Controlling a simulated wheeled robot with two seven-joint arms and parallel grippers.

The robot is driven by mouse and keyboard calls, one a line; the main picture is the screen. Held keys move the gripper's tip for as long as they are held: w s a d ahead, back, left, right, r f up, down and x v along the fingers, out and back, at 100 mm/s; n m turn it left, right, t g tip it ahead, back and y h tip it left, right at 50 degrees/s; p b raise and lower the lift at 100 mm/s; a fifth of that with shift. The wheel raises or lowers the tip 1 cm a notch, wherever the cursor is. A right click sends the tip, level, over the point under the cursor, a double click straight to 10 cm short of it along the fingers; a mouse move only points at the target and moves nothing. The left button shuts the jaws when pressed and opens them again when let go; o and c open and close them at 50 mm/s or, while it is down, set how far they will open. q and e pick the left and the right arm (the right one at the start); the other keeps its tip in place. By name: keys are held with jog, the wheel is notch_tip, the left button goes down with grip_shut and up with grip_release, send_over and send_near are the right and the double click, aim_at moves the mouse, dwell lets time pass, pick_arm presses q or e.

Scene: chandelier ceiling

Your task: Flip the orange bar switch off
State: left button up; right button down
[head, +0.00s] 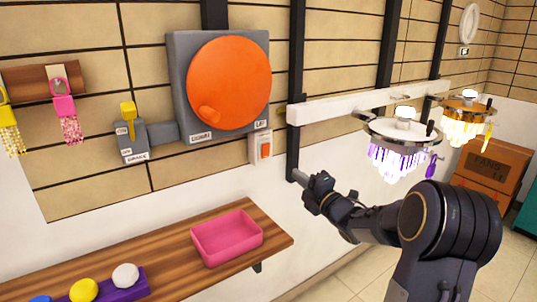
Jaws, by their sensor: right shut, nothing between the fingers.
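A small white wall switch (254,151) with an orange rocker (266,150) is mounted on the wall, below the lower right corner of the grey panel. I cannot tell from this view which way the rocker is tipped. My right gripper (299,176) is shut and empty. In the picture it lies to the right of and a little below the switch, apart from it, in front of a dark vertical post. My left gripper is not in view.
A big orange disc (228,82) sits on a grey panel (181,60). A yellow lever (128,110) is at its left. A wooden shelf (165,250) holds a pink tray (228,254). Lit chandeliers (402,135) hang from a white beam (340,107) at the right.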

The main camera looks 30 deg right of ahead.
aim_at(266, 148)
jog(key=w, duration=0.4)
jog(key=w+r+p, duration=0.1)
jog(key=w, duration=0.4)
jog(key=w+a+r+p, duration=0.1)
jog(key=w, duration=0.3)
jog(key=shift+w+r, duration=0.1)
jog(key=shift+w, duration=0.3)
